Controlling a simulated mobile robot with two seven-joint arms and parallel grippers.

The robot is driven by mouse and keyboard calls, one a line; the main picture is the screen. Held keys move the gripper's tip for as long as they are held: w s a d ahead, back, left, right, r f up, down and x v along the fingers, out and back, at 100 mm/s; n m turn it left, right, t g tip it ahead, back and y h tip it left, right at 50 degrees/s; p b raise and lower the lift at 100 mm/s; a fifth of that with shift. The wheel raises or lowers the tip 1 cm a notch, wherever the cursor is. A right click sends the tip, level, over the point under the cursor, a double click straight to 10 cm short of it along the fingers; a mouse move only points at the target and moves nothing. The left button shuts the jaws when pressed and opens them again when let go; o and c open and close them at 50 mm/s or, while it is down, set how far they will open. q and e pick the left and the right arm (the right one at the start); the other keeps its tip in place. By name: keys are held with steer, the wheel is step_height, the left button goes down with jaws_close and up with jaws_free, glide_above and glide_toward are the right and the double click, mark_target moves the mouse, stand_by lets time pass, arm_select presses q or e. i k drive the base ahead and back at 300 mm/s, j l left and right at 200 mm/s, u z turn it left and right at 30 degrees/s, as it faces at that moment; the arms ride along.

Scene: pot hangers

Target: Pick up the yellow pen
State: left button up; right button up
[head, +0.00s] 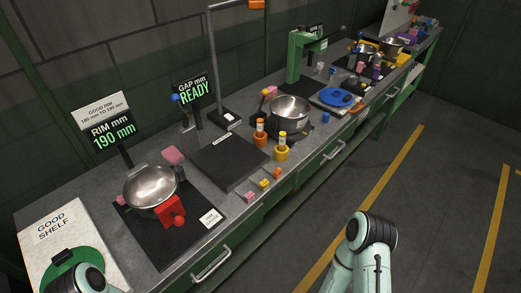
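A yellow cup-like holder (281,153) stands near the front edge of the bench, in the middle of the head view. An upright pen-like piece with a yellow and white top (282,138) stands in it; it looks like the yellow pen, but it is small and its lower part is hidden. A similar orange holder (260,140) with an upright piece stands just left of it. Pale green parts of my arms show at the lower left and lower right. Neither gripper's fingers can be seen, and nothing of mine touches the holders.
A steel pot (290,112) stands behind the holders, and another pot (151,187) sits on a dark mat at left. A black plate (228,160) lies left of the holders. Small coloured blocks (265,183) lie near the front edge. The floor (300,240) before the bench is clear.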

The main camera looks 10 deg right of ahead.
mark_target(282, 135)
steer(key=l+u, duration=0.1)
steer(key=u, duration=0.3)
steer(key=l+u, duration=0.1)
steer(key=u, duration=0.3)
steer(key=l+u, duration=0.15)
steer(key=u, duration=0.25)
steer(key=l+u, duration=0.35)
steer(key=l, duration=0.15)
steer(key=k+l+u, duration=0.15)
steer(key=l+u, duration=0.25)
steer(key=k+l+u, duration=0.1)
steer(key=l, duration=0.3)
steer(key=k+l, duration=0.2)
steer(key=l, duration=0.15)
steer(key=k+l+u, duration=0.15)
steer(key=l, duration=0.2)
